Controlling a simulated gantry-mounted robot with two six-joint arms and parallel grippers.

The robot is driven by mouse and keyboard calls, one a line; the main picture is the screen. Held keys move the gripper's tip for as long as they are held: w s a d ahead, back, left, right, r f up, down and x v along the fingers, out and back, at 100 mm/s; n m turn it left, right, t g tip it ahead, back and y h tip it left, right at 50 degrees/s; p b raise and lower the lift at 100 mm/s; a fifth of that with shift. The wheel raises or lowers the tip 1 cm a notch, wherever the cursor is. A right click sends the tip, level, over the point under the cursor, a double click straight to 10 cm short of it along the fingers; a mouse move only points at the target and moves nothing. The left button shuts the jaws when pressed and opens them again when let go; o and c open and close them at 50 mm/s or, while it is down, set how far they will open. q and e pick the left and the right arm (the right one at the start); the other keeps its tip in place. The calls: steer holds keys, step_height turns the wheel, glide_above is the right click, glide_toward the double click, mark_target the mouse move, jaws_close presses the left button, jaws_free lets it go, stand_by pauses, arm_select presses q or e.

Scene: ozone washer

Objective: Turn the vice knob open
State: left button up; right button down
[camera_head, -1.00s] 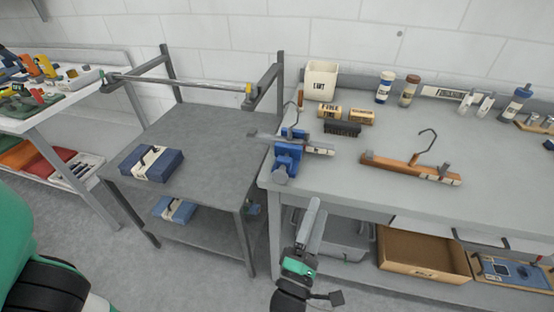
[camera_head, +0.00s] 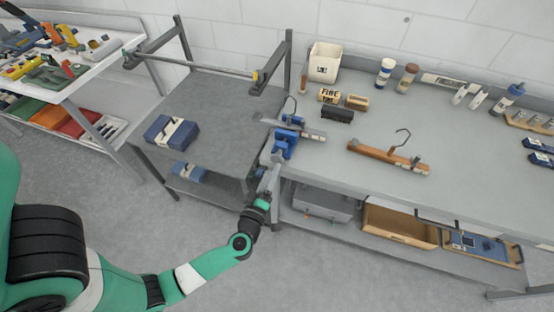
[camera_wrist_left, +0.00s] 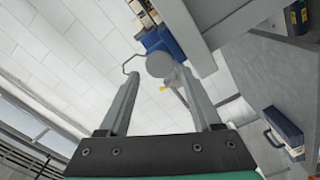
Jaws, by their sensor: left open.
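The blue vice (camera_head: 283,146) is at the front left corner of the grey workbench, with a hanger (camera_head: 300,130) lying at its jaws. Its round grey knob shows in the left wrist view (camera_wrist_left: 160,65), against the blue vice body (camera_wrist_left: 158,41). My left gripper (camera_head: 271,174) is just below and in front of the vice, at the bench edge, with its fingers pointing up. It is open, and in the wrist view the knob appears between the fingers; I cannot tell whether they touch it. My right gripper is not in view.
A wooden hanger (camera_head: 388,157) lies to the right on the bench. A dark brush (camera_head: 337,113) and a white bin (camera_head: 324,62) are behind the vice. A grey cart (camera_head: 215,111) with a blue box (camera_head: 172,132) stands close on the left. The floor in front is clear.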

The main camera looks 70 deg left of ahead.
mark_target(276, 161)
arm_select(q)
steer(key=b+x, duration=0.1)
steer(key=x, duration=0.5)
steer(key=shift+w+a, duration=0.1)
steer(key=shift+w, duration=0.05)
jaws_close()
